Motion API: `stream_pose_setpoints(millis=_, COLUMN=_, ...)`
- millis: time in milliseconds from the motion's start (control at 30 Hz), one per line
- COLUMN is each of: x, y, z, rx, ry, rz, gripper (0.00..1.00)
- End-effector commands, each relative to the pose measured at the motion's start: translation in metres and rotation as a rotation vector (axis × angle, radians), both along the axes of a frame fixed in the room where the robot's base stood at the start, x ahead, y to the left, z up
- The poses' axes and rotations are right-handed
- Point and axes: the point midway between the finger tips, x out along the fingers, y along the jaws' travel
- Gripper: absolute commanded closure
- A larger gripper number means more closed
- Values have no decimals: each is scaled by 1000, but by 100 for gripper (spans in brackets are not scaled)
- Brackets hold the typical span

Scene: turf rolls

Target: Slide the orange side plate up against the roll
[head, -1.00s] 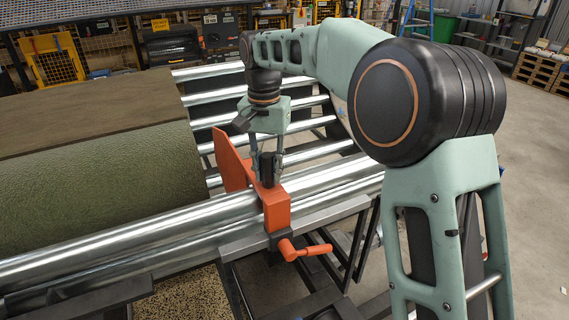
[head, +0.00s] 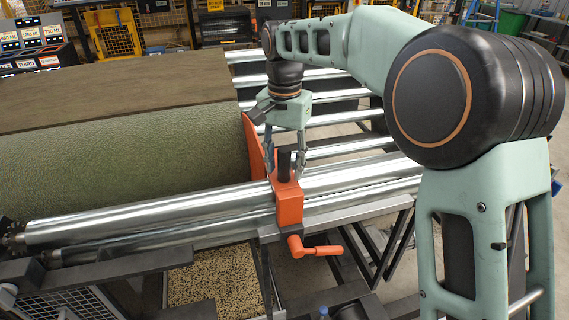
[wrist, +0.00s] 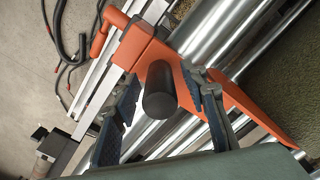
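The orange side plate (head: 254,147) stands upright on the rollers at the right end of the green turf roll (head: 120,155). In the head view no gap shows between plate and roll end; I cannot tell whether they touch. The plate's orange block (head: 289,204) sits over the front rail, with a black post (head: 284,166) on top and an orange clamp handle (head: 315,250) in front. My gripper (head: 285,158) is open, with a finger on each side of the post. The wrist view shows room between the post (wrist: 160,90) and the left finger; the right finger is closer.
Shiny rollers (head: 345,178) run along the front and continue to the right of the plate, where they are bare. A grey frame rail (head: 345,214) lies below them. Screens (head: 35,42) and a yellow guard (head: 110,32) stand in the background.

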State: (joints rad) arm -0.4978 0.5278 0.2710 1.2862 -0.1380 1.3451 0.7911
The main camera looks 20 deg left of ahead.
Motion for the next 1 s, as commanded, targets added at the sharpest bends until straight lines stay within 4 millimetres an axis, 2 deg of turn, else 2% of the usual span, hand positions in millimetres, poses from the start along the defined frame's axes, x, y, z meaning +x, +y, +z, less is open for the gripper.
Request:
stream_pose_setpoints(millis=133, x=0, y=0, z=4, rx=0, ry=-1, rz=0, gripper=60)
stream_pose_setpoints(millis=233, x=1, y=0, z=16, rx=2, ry=-3, rz=0, gripper=60)
stream_pose_setpoints(millis=500, x=1, y=1, z=73, rx=3, ry=-4, rz=1, gripper=60)
stream_pose_setpoints(millis=667, x=0, y=0, z=100, rx=2, ry=-2, rz=1, gripper=60)
stream_pose_setpoints(millis=833, x=0, y=1, z=114, rx=1, ry=0, rz=1, gripper=60)
stream_pose_setpoints(millis=1000, x=0, y=0, z=120, rx=0, ry=0, rz=0, gripper=60)
